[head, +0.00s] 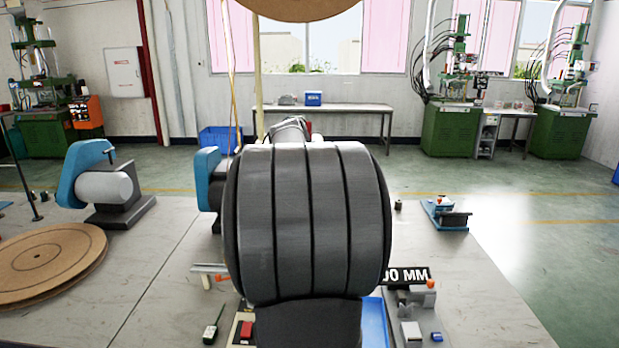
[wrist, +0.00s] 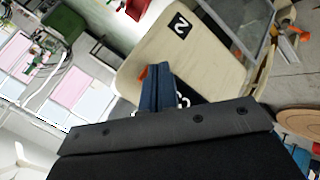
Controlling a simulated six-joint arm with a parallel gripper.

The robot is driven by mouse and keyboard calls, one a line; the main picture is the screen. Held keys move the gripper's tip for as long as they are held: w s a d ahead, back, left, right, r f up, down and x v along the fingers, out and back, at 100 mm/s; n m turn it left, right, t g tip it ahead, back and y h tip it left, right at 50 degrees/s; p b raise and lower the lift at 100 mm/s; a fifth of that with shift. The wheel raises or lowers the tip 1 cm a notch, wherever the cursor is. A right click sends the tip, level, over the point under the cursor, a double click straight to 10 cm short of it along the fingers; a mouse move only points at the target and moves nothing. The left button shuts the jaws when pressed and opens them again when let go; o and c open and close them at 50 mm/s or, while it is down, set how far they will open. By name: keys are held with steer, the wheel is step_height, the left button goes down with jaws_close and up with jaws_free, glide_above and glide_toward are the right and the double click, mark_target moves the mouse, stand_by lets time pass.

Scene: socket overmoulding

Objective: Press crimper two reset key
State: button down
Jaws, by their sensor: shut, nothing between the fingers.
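In the wrist view, a cream-coloured machine body (wrist: 205,60) with a black label (wrist: 180,25) marked "2" lies in front of my gripper (wrist: 160,68). This looks like crimper two. My gripper's blue fingers are closed together with nothing between them, and their tips overlap the cream face in the picture. I cannot tell whether they touch it. A small orange piece (wrist: 142,73) shows right beside the fingertips, partly hidden by them; I cannot tell whether it is the reset key. In the head view my arm hides my gripper and whatever lies behind it.
In the head view, blue-and-grey machines (head: 88,180) stand at the left of the bench (head: 165,260). A round brown disc (head: 50,262) lies near the left edge. Small tools and a blue fixture (head: 445,213) sit at the right. A back table (head: 345,110) stands by the windows.

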steer(key=shift+w, duration=0.1)
steer(key=shift+w, duration=0.3)
steer(key=shift+w, duration=0.55)
stand_by(0.8)
steer(key=shift+s, duration=0.95)
steer(key=shift+s, duration=2.55)
steer(key=shift+w, duration=0.1)
steer(key=shift+s, duration=2)
